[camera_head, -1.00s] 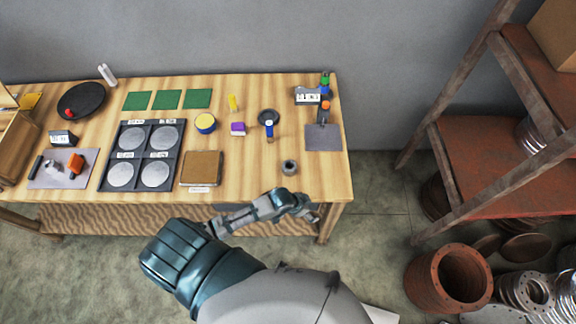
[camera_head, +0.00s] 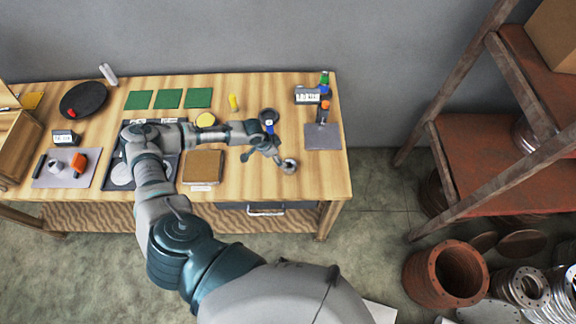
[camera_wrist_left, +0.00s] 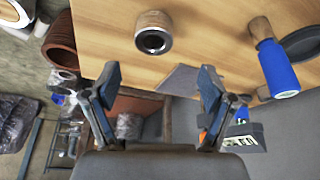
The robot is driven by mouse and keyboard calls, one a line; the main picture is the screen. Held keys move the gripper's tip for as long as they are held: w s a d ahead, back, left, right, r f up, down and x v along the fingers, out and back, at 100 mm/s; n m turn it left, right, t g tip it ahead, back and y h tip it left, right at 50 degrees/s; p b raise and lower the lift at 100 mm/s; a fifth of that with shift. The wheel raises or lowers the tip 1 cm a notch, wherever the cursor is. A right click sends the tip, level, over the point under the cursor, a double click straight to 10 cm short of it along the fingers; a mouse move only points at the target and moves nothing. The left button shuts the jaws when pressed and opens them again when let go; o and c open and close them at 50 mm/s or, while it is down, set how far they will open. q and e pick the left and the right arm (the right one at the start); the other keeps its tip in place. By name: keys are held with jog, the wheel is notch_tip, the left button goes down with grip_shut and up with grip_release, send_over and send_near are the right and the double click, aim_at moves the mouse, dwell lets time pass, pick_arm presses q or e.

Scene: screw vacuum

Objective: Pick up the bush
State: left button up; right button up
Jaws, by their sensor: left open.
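The bush, a short grey metal ring (camera_head: 289,166), stands on the wooden table near its front right part. In the left wrist view the bush (camera_wrist_left: 154,32) shows its dark hole and a brownish side, beyond the fingertips and roughly centred between them. My left gripper (camera_head: 263,160) is just left of the bush, above the table. In the left wrist view my left gripper (camera_wrist_left: 160,78) has its two fingers spread wide with nothing between them. My right gripper is not in view.
A grey mat (camera_head: 323,137) and a labelled block with bottles (camera_head: 307,95) are at the right. A brown box (camera_head: 203,166) is to the left. The front right table corner is clear.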

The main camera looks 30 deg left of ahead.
pick_arm(q)
send_near(290, 165)
jog(key=shift+s+d+f, duration=0.1)
jog(key=shift+d+f, duration=0.2)
jog(key=shift+d, duration=0.5)
jog(key=shift+d+f, duration=0.3)
jog(key=shift+f, duration=0.15)
jog(key=x, duration=0.4)
jog(key=shift+w+f+p, duration=0.2)
jog(key=shift+f+p, duration=0.1)
jog(key=shift+p, duration=0.1)
jog(key=shift+a+f, duration=0.1)
jog(key=shift+f, duration=0.05)
jog(key=shift+c, duration=0.2)
jog(key=c, duration=0.8)
grip_shut()
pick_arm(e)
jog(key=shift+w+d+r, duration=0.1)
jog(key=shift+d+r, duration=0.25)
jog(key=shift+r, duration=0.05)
